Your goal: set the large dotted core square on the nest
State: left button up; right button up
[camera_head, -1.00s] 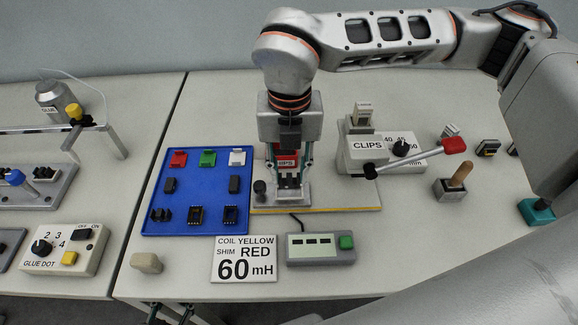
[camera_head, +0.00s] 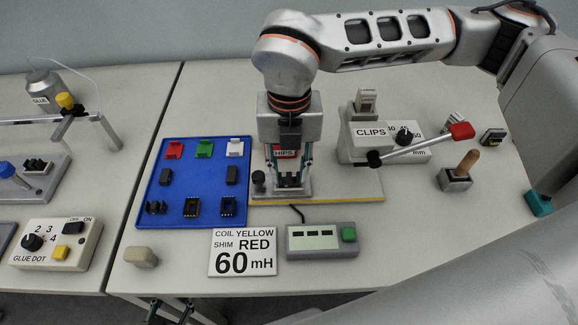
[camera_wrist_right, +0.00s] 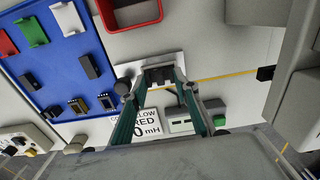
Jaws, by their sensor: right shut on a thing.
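My right gripper (camera_head: 288,182) points down over the grey nest (camera_head: 262,192) on the pale board. Its two teal-edged fingers are shut on a dark core (camera_head: 289,181). In the right wrist view the dark core (camera_wrist_right: 159,77) shows between the fingertips (camera_wrist_right: 160,84), at the pale nest plate (camera_wrist_right: 138,68). I cannot tell whether the core touches the nest or is just above it, and no dots can be made out. My left gripper (camera_head: 168,310) shows only as two separate fingertips at the bottom edge, apart and empty.
A blue tray (camera_head: 153,205) with coloured clips and dark parts lies left of the nest. The CLIPS station (camera_head: 370,132) with its red-tipped lever stands close on the right. A sign card (camera_head: 243,252) and a green-button meter (camera_head: 322,240) lie in front.

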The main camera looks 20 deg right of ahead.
jog(key=o, duration=1.2)
notch_tip(320, 180, up, 12)
jog(key=shift+s, duration=0.1)
